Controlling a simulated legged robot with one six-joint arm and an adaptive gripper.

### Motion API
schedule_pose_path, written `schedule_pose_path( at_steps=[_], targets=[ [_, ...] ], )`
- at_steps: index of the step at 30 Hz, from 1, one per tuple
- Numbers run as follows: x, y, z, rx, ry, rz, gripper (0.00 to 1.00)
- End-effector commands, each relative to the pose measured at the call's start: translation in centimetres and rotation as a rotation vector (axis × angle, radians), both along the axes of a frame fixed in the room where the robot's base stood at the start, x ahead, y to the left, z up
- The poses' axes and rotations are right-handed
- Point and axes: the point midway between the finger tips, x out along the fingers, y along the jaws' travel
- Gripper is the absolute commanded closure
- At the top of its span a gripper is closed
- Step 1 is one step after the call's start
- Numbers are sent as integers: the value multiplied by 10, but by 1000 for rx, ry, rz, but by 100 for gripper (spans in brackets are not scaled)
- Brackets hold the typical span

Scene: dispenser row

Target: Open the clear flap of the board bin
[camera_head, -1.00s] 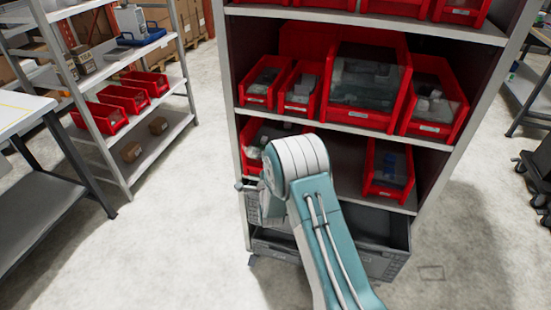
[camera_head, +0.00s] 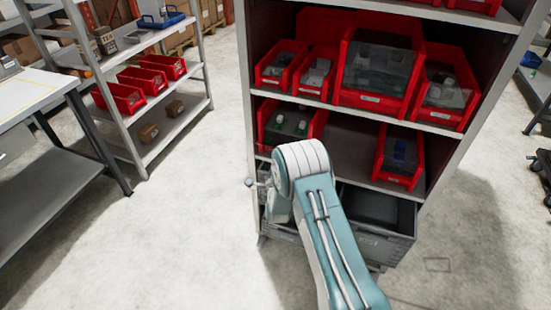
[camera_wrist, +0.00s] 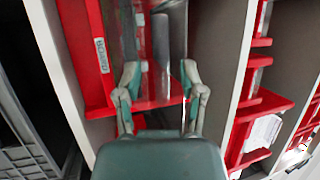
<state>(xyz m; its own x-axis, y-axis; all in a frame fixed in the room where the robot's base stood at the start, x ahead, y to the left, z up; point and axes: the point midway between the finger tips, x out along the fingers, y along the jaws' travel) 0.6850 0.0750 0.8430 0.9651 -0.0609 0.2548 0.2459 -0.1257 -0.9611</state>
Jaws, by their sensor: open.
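The board bin is the red bin (camera_head: 267,124) at the left of the lower shelf in the head view, with green boards inside. My arm stands in front of its lower right part. In the wrist view, the picture is turned sideways and a red bin wall (camera_wrist: 94,35) carries a white label that seems to read BOARD. A clear flap (camera_wrist: 155,45) shows beyond my fingers. My gripper (camera_wrist: 160,80) is open, its two fingers apart in front of the bin's clear front, with nothing clearly held between them. Whether a fingertip touches the flap I cannot tell.
Several red bins with clear fronts (camera_head: 380,65) fill the shelf above. Another red bin (camera_head: 399,158) stands to the right on the lower shelf, with bare shelf between. A grey crate (camera_head: 385,243) is below. Open floor (camera_head: 190,240) lies to the left.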

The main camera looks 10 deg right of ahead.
Motion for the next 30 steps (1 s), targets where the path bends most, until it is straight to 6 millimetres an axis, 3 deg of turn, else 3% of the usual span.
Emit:
schedule_pose_path(
  at_steps=[7,21,30],
  targets=[
    [-15,2,-5,-1,2,1,49],
    [-102,6,-29,0,4,1,49],
    [-115,6,-32,0,1,0,49]
  ],
)
